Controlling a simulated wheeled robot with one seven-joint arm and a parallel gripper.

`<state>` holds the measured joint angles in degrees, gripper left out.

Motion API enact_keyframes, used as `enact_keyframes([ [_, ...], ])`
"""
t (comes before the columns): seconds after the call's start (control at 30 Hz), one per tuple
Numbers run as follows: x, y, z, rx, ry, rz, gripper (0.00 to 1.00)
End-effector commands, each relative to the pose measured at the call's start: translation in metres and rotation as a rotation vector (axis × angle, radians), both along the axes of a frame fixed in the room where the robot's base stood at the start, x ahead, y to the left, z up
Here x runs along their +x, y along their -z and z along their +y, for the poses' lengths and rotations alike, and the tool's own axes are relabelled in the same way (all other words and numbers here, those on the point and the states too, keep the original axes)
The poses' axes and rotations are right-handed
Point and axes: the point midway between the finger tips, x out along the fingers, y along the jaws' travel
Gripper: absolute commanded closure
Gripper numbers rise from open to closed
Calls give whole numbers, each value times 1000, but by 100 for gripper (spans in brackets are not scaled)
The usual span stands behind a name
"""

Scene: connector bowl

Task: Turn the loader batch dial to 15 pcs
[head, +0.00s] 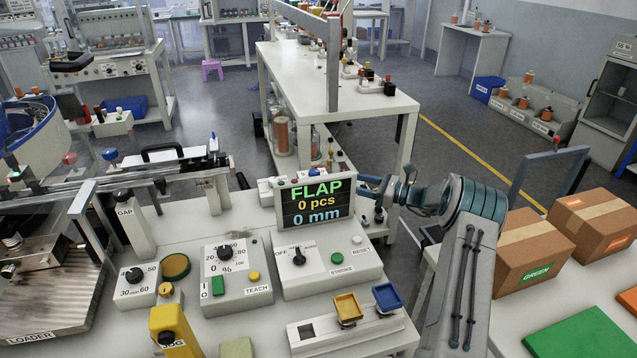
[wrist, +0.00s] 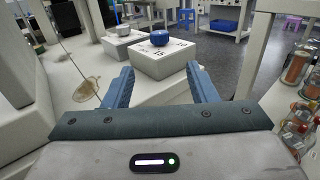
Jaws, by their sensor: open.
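In the wrist view a white box carries a blue dial (wrist: 159,38) on its top, with a printed "15" on the scale at its near side. I take it for the batch dial; its pointer setting is too small to read. My gripper (wrist: 160,72) is open and empty, its two blue fingers pointing toward this box and still apart from the dial. In the head view my gripper (head: 366,187) is at the right side of the display, partly hidden. The dial box seems mostly hidden behind that display there. The display (head: 317,203) reads FLAP, 0 pcs, 0 mm.
A smaller box with a knob (wrist: 123,30) stands left of the dial box. The control panels (head: 300,260) stand in front of the display. The loader (head: 45,295) is at the far left. A white bench (head: 375,105) stands behind; bottles (wrist: 297,120) line the wrist view's right.

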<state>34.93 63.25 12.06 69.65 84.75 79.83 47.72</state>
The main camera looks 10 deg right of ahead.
Motion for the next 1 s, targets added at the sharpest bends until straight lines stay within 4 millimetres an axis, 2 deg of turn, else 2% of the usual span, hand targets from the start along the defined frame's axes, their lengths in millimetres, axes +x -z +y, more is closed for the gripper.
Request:
enact_keyframes([
  [0.17, 8, -1, 13, -1, -1, -1, 48],
  [0.5, 46, -1, 71, -1, -3, 0, 48],
  [0.7, 65, 0, 100, -2, -2, 0, 48],
  [1.0, 76, 0, 115, -1, 0, 1, 48],
])
